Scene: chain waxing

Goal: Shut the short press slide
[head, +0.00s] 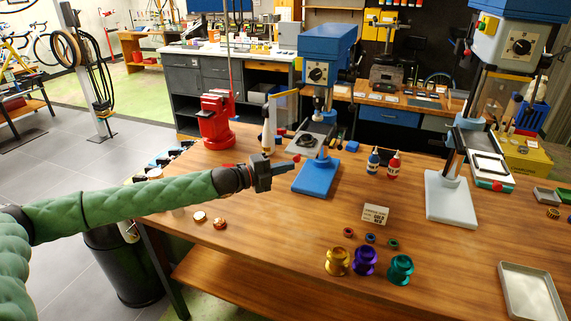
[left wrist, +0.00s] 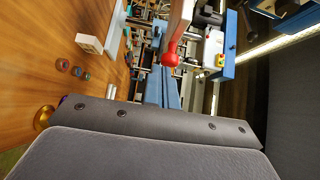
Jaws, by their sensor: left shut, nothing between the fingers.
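The short press (head: 331,48) has a blue head above a blue base (head: 317,178) in the middle of the bench. Its grey slide plate (head: 303,140) sticks out at the press's front left, with a red knob (head: 297,157) on its near edge. A red ball knob also shows in the left wrist view (left wrist: 170,56). My left gripper (head: 291,166) is shut and empty, its tip close beside the knob. I cannot tell whether they touch. My right gripper is not in view.
A taller press with a grey base (head: 451,200) stands to the right. A red arbor press (head: 216,122) stands at the back left. Two small bottles (head: 393,165), a card (head: 375,214) and coloured cups (head: 364,261) are on the bench. A metal tray (head: 531,291) lies front right.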

